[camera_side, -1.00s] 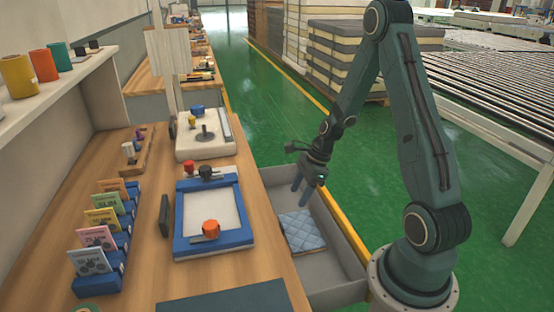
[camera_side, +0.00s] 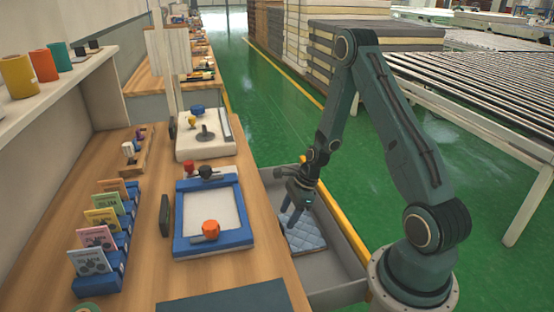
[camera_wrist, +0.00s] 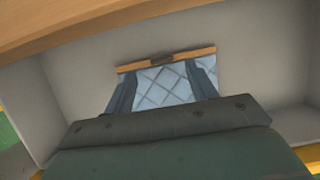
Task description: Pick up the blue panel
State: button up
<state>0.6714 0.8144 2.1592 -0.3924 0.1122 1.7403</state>
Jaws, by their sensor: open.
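The blue panel (camera_side: 305,236) is a light blue quilted square with a brownish edge, lying in the open grey drawer (camera_side: 338,262) beside the workbench. My gripper (camera_side: 291,219) points down into the drawer over the panel's left part. In the wrist view, the two fingers of my gripper (camera_wrist: 162,92) stand apart, with the quilted panel (camera_wrist: 163,84) visible between them. A wooden strip with a dark piece at its middle shows along the panel's far edge there. The lower part of the panel is hidden by my gripper body. I cannot tell whether the fingertips touch the panel.
The wooden workbench (camera_side: 147,270) edge runs close along the left of the drawer. A blue-framed tray (camera_side: 243,238) with an orange knob sits on the bench. The drawer walls enclose my gripper. Green floor (camera_side: 270,130) is clear behind, and a roller conveyor (camera_side: 480,95) stands at right.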

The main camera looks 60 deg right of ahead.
jog(key=shift+w+f, duration=0.1)
jog(key=shift+f, duration=0.1)
jog(key=shift+x, duration=2.5)
jog(key=shift+d, duration=0.15)
grip_shut()
notch_tip(320, 180, up, 20)
dwell(0.3)
